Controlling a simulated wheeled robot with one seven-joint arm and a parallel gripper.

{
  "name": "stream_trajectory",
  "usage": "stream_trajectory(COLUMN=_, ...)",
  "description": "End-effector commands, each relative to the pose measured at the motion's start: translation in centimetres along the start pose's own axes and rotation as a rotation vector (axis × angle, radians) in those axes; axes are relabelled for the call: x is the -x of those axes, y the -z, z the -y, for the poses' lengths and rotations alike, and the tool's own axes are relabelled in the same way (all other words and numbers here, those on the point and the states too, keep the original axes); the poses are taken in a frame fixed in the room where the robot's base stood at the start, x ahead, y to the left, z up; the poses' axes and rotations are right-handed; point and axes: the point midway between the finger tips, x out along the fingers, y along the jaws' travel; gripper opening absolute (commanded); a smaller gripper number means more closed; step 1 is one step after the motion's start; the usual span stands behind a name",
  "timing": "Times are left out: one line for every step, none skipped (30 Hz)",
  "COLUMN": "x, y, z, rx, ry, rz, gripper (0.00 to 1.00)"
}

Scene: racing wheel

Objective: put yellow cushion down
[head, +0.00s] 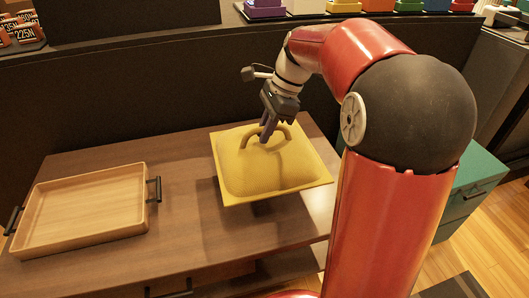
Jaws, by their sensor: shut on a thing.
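The yellow cushion (268,169) is a square, puffy piece with a flat rim and a raised loop handle on top. My gripper (267,133) comes down from above and is shut on the cushion's handle. The cushion is over the right part of the brown wooden table (185,187). A dark shadow shows under its front edge, so it seems to be a little above the tabletop. The fingertips are partly hidden against the handle.
A wooden tray (85,210) with black handles lies on the table's left side. Bare tabletop shows between tray and cushion. A dark partition rises behind the table. A teal cabinet (474,185) stands at the right, partly behind my arm.

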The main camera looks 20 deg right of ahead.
Motion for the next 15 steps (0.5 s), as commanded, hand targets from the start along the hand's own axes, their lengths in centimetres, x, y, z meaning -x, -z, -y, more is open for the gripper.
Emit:
stream_trajectory(x=-0.8, y=0.3, z=0.0, rx=-0.001, ry=0.0, rz=0.0, gripper=0.0)
stream_trajectory(x=-1.0, y=0.4, z=0.0, rx=-0.001, ry=0.001, rz=0.0, gripper=0.0)
stream_trajectory(x=-1.3, y=0.5, z=0.0, rx=-0.001, ry=0.001, rz=0.0, gripper=0.0)
stream_trajectory(x=-1.4, y=0.6, z=0.0, rx=0.0, ry=0.002, rz=0.0, gripper=0.0)
stream_trajectory(x=-1.5, y=0.6, z=0.0, rx=0.0, ry=0.002, rz=0.0, gripper=0.0)
stream_trajectory(x=-1.7, y=0.7, z=0.0, rx=0.0, ry=0.002, rz=0.0, gripper=0.0)
stream_trajectory(x=-1.9, y=0.8, z=0.0, rx=0.0, ry=0.002, rz=0.0, gripper=0.0)
stream_trajectory(x=-2.2, y=0.9, z=0.0, rx=0.0, ry=0.001, rz=0.0, gripper=0.0)
stream_trajectory(x=-2.7, y=1.1, z=0.0, rx=0.0, ry=0.0, rz=0.001, gripper=0.0)
stream_trajectory(x=-3.1, y=1.3, z=0.0, rx=0.0, ry=0.0, rz=0.0, gripper=0.0)
stream_trajectory(x=-3.6, y=1.5, z=0.0, rx=0.0, ry=0.0, rz=0.001, gripper=0.0)
stream_trajectory(x=-4.2, y=1.8, z=0.0, rx=-0.001, ry=-0.001, rz=0.001, gripper=0.0)
stream_trajectory(x=-4.7, y=1.9, z=0.0, rx=-0.001, ry=-0.001, rz=0.001, gripper=0.0)
stream_trajectory(x=-5.0, y=2.1, z=0.0, rx=-0.001, ry=0.0, rz=0.001, gripper=0.0)
stream_trajectory(x=-5.4, y=2.2, z=0.0, rx=-0.001, ry=0.0, rz=0.001, gripper=0.0)
